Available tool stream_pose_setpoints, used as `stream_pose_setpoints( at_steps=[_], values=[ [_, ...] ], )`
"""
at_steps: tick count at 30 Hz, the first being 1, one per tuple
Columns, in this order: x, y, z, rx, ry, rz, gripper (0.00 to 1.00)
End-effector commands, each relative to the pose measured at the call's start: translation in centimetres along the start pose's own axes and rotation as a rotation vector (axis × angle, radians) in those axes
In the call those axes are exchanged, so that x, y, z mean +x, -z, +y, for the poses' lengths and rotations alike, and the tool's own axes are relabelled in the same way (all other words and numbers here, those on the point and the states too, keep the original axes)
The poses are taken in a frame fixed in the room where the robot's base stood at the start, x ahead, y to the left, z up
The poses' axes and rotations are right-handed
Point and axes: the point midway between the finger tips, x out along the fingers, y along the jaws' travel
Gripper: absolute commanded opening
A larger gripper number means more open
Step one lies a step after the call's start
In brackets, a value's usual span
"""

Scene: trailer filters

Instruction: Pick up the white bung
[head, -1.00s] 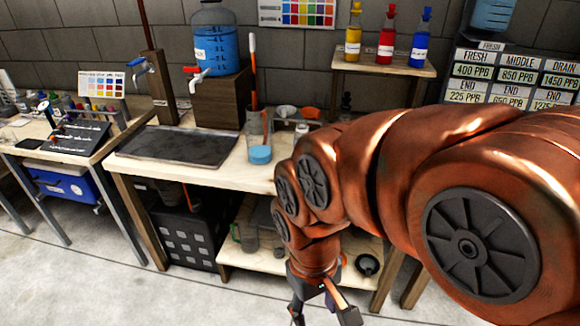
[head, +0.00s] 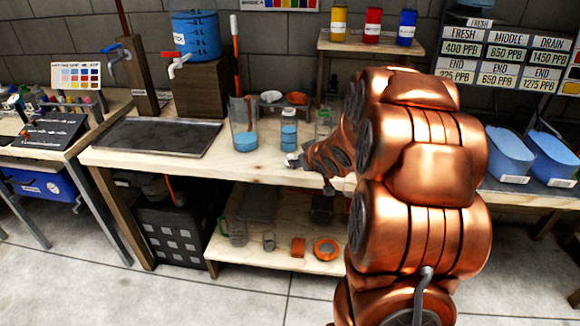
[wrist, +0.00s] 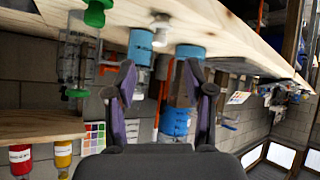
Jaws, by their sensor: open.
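The white bung (wrist: 161,26) is a small pale piece on the wooden bench top, seen upside down in the wrist view. It shows in the head view as a small white shape (head: 292,160) near the bench's front edge. My gripper (wrist: 160,78) is open and empty, with its dark purple-faced fingers apart. The bung lies beyond the fingertips, roughly in line with the gap, not between them. In the head view my arm reaches over the bench from the right, and its end is beside the bung; the fingers are hard to make out there.
Close behind the bung stands a clear cylinder with blue liquid (head: 288,136). A taller one with an orange stick (head: 244,138) is to its left. A clear vessel (head: 325,122) stands near my arm. A dark tray (head: 158,137) lies at the bench's left.

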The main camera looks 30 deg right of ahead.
Motion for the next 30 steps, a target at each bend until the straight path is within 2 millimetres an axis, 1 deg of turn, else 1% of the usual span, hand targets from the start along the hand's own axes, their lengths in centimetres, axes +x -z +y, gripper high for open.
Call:
stream_pose_setpoints(
  at_steps=[1,3,6,9,15,19,24,30],
  values=[
    [1.4,-0.8,0.6,0.014,0.021,0.039,0.53],
    [2.6,-0.7,1.0,0.024,0.06,0.113,0.53],
    [3.7,-0.9,1.4,0.045,0.113,0.202,0.53],
    [4.2,-1.0,1.5,0.064,0.159,0.273,0.53],
    [4.3,-0.9,1.6,0.085,0.209,0.351,0.53],
    [5.0,-0.6,1.4,0.086,0.216,0.36,0.53],
    [6.4,-0.1,1.1,0.085,0.216,0.358,0.53],
    [7.2,0.0,1.0,0.087,0.214,0.356,0.53]
  ],
)
